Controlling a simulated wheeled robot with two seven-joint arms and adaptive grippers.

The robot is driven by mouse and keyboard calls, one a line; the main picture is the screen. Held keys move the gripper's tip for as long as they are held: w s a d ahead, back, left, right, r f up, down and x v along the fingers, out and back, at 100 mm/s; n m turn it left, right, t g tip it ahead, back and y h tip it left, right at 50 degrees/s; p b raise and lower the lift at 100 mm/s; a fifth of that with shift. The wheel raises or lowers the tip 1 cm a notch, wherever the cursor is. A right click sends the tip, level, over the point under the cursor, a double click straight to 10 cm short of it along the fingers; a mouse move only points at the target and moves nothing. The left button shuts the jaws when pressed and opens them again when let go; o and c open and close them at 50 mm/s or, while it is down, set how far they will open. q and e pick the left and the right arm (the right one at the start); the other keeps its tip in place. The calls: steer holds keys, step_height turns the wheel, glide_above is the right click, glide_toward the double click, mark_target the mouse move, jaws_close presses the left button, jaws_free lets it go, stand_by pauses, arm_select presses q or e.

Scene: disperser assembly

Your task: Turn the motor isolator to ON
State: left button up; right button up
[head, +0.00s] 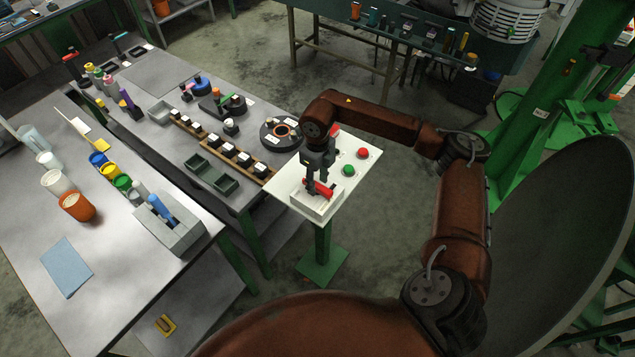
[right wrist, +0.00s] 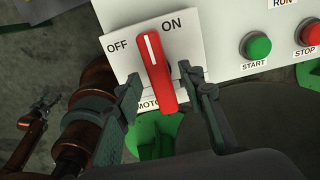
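The motor isolator is a red handle (right wrist: 155,72) with a white line, on a white plate lettered OFF and ON. Its white-line end lies between the two words in the right wrist view. In the head view the red handle (head: 319,188) sits at the front of the white control box (head: 369,160). My right gripper (right wrist: 166,80) is open, with one finger on each side of the handle. The head view shows the same gripper (head: 318,178) above the box front, partly covering the isolator.
A green START button (right wrist: 256,46) and red STOP button (right wrist: 308,34) are right of the isolator. The box stands on a green post (head: 323,245). A grey workbench (head: 140,75) with several parts adjoins it on the left.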

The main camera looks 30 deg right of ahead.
mark_target(318, 185)
step_height(318, 185, up, 11)
steer(key=shift+r, duration=0.2)
stand_by(0.6)
